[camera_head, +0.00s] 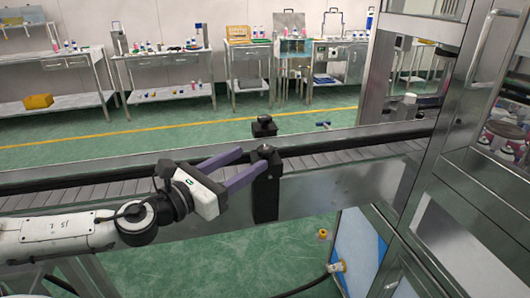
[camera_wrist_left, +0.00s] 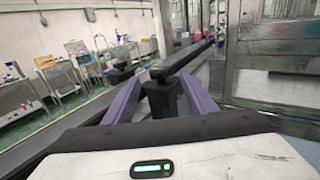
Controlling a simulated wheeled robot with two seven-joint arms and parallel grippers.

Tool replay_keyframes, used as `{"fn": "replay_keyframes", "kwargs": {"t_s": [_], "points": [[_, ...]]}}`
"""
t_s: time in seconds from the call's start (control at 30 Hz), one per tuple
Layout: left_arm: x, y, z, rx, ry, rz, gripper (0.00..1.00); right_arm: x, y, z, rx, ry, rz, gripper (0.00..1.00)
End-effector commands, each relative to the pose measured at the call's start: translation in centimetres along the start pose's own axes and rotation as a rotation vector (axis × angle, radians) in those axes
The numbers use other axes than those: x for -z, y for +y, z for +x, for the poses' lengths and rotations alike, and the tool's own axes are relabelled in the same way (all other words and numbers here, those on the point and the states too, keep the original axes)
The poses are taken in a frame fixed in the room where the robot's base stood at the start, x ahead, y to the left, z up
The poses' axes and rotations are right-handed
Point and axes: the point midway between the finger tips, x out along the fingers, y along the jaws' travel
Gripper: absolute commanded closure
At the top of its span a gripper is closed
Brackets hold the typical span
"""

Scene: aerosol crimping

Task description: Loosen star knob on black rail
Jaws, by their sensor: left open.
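A black bracket (camera_head: 266,188) stands on the near side of the conveyor, with a small dark knob (camera_head: 265,149) on its top beside the black rail (camera_head: 330,146). The knob's shape is too small to make out. My left gripper (camera_head: 253,160) is open, its two purple fingers reaching to the bracket from the left. In the left wrist view, the dark bracket (camera_wrist_left: 163,100) stands between the spread fingers, and the black rail (camera_wrist_left: 190,56) runs off behind it. Contact between fingers and bracket or knob cannot be told. My right gripper is not in view.
A second black bracket (camera_head: 264,128) stands on the far rail. A blue-handled part (camera_head: 323,124) sticks out right of it. A metal-framed machine (camera_head: 455,180) closes off the right side. Work tables (camera_head: 175,90) stand at the back, beyond open green floor (camera_head: 60,150).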

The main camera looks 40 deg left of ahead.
Motion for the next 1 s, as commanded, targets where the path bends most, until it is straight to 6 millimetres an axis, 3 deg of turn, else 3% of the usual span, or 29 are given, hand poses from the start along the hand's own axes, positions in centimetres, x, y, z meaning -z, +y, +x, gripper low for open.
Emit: {"fn": "replay_keyframes", "kwargs": {"t_s": [0.23,1.0], "points": [[0.1,0.1,2.5,-0.002,-0.003,0.000,0.49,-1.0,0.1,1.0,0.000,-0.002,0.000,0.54],[0.1,0.2,7.2,-0.004,0.001,-0.007,0.49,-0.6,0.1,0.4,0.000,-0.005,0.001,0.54]]}}
